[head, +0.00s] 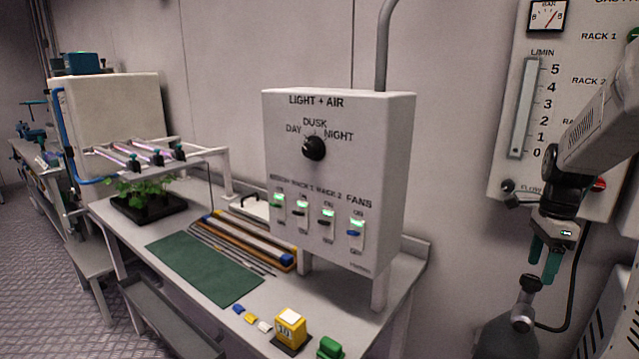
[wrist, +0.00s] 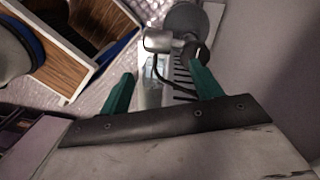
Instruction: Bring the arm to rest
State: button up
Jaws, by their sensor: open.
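My arm (head: 600,125) reaches in from the right edge of the head view, in front of the gas panel. My gripper (head: 545,275) hangs pointing down at its end, with two green fingers. In the wrist view the fingers of my gripper (wrist: 162,82) stand apart with nothing held between them. Beyond them are a grey round part and a metal fitting (wrist: 178,42); I cannot tell their exact distance.
A grey gas bottle (head: 512,325) stands close below my gripper, with a dark hose beside it. A wooden drawer unit (wrist: 70,65) shows in the wrist view.

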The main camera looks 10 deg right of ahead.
jog(key=s+a+r+n, duration=0.2)
jog(key=s+a+n, duration=0.3)
jog(key=a+n, duration=0.3)
jog(key=s+a+r+n+t, duration=0.1)
jog(key=s+a+n, duration=0.5)
jog(key=a, duration=0.6)
jog(key=s+a+r+n+t, duration=0.1)
jog(key=s+a+r+n, duration=0.2)
jog(key=a+n, duration=0.7)
jog(key=shift+s+a+r+h, duration=0.15)
jog(key=shift+s+a+h, duration=0.35)
jog(key=shift+s, duration=0.75)
